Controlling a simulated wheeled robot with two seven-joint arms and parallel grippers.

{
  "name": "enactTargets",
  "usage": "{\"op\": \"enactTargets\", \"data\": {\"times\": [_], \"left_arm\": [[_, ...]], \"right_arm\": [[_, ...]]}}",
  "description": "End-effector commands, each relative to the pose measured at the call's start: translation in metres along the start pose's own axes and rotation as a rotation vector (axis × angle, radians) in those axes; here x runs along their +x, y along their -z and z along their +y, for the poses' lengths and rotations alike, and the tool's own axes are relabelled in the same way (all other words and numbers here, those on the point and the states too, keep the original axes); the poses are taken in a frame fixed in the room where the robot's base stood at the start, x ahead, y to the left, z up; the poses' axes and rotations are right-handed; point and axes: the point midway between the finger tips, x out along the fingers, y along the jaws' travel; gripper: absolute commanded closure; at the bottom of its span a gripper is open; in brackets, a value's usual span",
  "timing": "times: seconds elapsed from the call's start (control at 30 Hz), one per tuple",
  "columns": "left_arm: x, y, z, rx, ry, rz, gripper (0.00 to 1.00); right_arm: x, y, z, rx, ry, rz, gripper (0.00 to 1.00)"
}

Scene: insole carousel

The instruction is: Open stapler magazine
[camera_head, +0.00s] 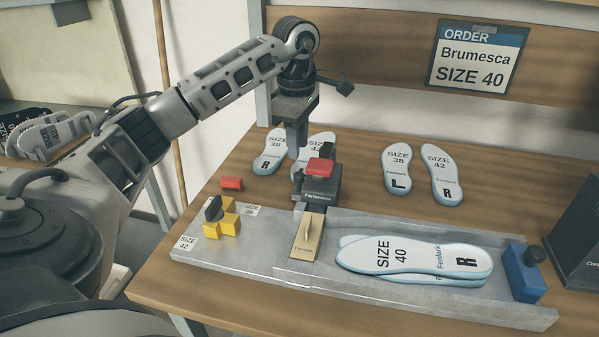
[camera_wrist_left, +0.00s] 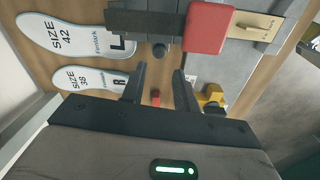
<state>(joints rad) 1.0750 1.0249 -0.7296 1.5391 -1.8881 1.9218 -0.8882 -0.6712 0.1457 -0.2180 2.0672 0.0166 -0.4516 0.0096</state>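The stapler (camera_head: 320,188) stands on the table at the back edge of the grey tray, a dark body with a red cap (camera_head: 320,166). A tan plate (camera_head: 306,240) with a small raised handle lies in front of it. In the left wrist view the red cap (camera_wrist_left: 208,28) is at the top, beside the stapler's black bar (camera_wrist_left: 145,20) and the tan plate (camera_wrist_left: 256,28). My left gripper (camera_head: 294,152) points down just behind and left of the stapler. In the left wrist view its fingers (camera_wrist_left: 160,78) are apart with nothing held. My right gripper is out of view.
A grey tray (camera_head: 260,262) holds size 40 insoles (camera_head: 415,255), a yellow block (camera_head: 228,224) and a blue block (camera_head: 522,272). A small red block (camera_head: 232,183) lies left of the stapler. Other insoles (camera_head: 398,168) lie behind. An order sign (camera_head: 478,56) hangs at the back.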

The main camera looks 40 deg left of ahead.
Motion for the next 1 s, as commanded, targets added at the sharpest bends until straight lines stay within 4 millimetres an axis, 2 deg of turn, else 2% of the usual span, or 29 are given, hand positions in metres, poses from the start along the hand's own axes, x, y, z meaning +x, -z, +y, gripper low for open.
{"op": "enactTargets", "data": {"times": [0.1, 0.33, 0.5, 0.8, 0.9, 1.0], "left_arm": [[0.027, 0.001, -0.001, 0.000, 0.005, 0.002, 0.70], [0.062, 0.000, 0.000, -0.001, 0.002, 0.000, 0.70], [0.074, 0.000, 0.000, -0.001, 0.001, -0.001, 0.70], [0.075, -0.001, 0.000, 0.000, -0.001, -0.002, 0.70], [0.075, -0.001, 0.000, 0.000, -0.001, -0.002, 0.97], [0.075, -0.001, 0.000, 0.000, -0.001, -0.002, 1.00]], "right_arm": [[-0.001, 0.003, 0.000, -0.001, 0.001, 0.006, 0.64], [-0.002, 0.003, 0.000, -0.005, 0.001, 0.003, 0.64], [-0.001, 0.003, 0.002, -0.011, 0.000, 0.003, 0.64], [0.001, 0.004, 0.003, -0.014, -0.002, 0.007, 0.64], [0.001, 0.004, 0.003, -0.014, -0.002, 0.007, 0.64], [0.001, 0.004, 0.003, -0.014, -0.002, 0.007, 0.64]]}}
